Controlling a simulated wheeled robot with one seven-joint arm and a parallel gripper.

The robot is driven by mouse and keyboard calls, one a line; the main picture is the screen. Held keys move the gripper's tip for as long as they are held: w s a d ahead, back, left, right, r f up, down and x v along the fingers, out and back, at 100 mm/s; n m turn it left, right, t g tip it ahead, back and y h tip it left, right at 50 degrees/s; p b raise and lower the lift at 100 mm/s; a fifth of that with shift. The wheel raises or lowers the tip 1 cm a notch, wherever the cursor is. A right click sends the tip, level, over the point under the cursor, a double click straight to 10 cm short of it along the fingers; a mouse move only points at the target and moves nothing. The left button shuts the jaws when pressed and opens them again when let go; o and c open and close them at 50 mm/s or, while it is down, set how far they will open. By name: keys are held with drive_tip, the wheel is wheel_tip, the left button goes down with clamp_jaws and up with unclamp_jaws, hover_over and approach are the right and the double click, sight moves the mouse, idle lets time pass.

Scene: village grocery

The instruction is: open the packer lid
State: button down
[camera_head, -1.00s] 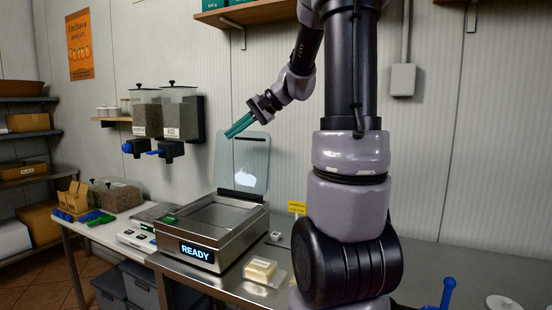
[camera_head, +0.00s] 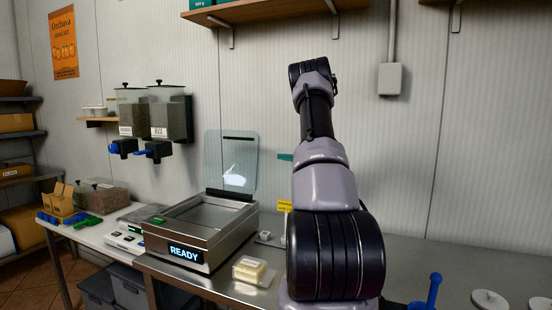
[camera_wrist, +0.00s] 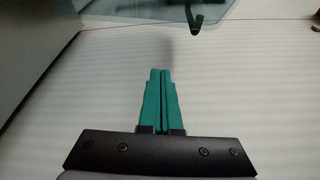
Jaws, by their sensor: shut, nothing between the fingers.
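The packer (camera_head: 200,225) stands on the steel counter with its display reading READY. Its clear lid (camera_head: 231,160) stands upright at the back, raised off the open chamber, with a dark handle bar near its top edge. My gripper (camera_head: 285,157) shows only as a green fingertip just right of the lid, the rest hidden behind my arm. In the wrist view my gripper (camera_wrist: 160,72) has both green fingers together and empty. A clear pane, apparently the lid (camera_wrist: 150,12), with a dark hook-like part crosses the top of that view, apart from the fingertips.
A package of pale food (camera_head: 250,270) lies on the counter in front of the packer. A scale (camera_head: 128,237) stands left of it. Dispensers (camera_head: 150,117) hang on the wall, and a shelf (camera_head: 270,14) is above. A blue-handled tool (camera_head: 433,290) is at right.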

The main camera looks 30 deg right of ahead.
sight(258, 160)
drive_tip(key=w+a, duration=0.5)
drive_tip(key=shift+w+a+r, duration=0.15)
drive_tip(key=shift+w+a, duration=0.25)
idle(0.3)
drive_tip(key=s+a+n, duration=0.1)
drive_tip(key=s+a+r, duration=0.1)
drive_tip(key=a, duration=0.1)
drive_tip(key=s+a+r+n, duration=0.1)
drive_tip(key=s+a, duration=0.1)
drive_tip(key=shift+a+n+t, duration=0.2)
drive_tip(key=shift+n+t, duration=0.1)
drive_tip(key=shift+t, duration=0.1)
